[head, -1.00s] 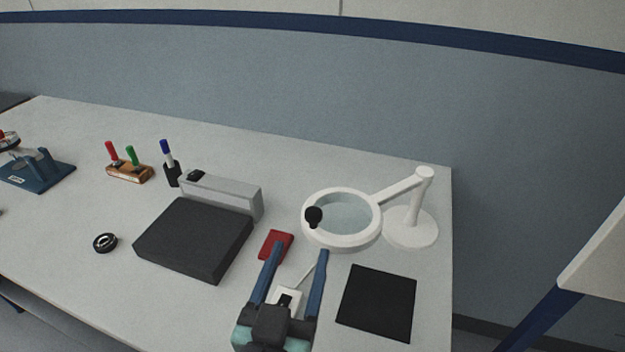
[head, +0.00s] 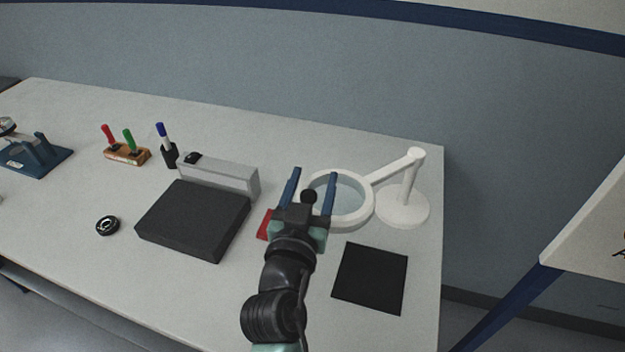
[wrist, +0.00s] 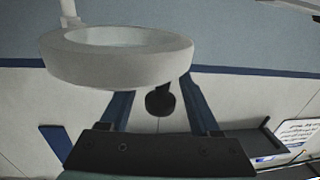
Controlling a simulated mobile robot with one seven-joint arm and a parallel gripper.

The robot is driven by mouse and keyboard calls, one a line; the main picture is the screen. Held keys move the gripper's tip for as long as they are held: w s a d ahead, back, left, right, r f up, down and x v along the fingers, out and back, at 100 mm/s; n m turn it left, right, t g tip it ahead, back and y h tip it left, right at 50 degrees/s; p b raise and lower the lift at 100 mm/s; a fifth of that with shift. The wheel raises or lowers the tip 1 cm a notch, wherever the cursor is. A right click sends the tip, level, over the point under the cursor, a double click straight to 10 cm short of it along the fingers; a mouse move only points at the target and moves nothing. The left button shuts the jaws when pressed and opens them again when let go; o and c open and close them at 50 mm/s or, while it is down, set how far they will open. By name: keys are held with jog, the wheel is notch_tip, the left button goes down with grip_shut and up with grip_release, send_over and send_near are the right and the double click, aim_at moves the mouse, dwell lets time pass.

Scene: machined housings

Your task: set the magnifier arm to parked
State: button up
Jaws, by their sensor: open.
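The magnifier arm is white, with a round lens ring (head: 368,206) at the left end of a slanted arm (head: 392,169) on a post and round base (head: 403,212). In the wrist view the ring (wrist: 120,66) fills the upper left. A black knob hangs at the ring's near side; in the wrist view the knob (wrist: 160,102) lies between my fingers. My gripper (head: 314,174) is open, its blue fingers either side of the knob in the picture. I cannot tell whether either finger touches it.
A black square mat (head: 370,278) lies in front of the magnifier. A red object (head: 264,224) is partly hidden by my gripper. A dark block (head: 192,222) with a grey unit (head: 222,177) stands left. The table's right edge is close to the magnifier base.

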grip_shut()
dwell(1.4)
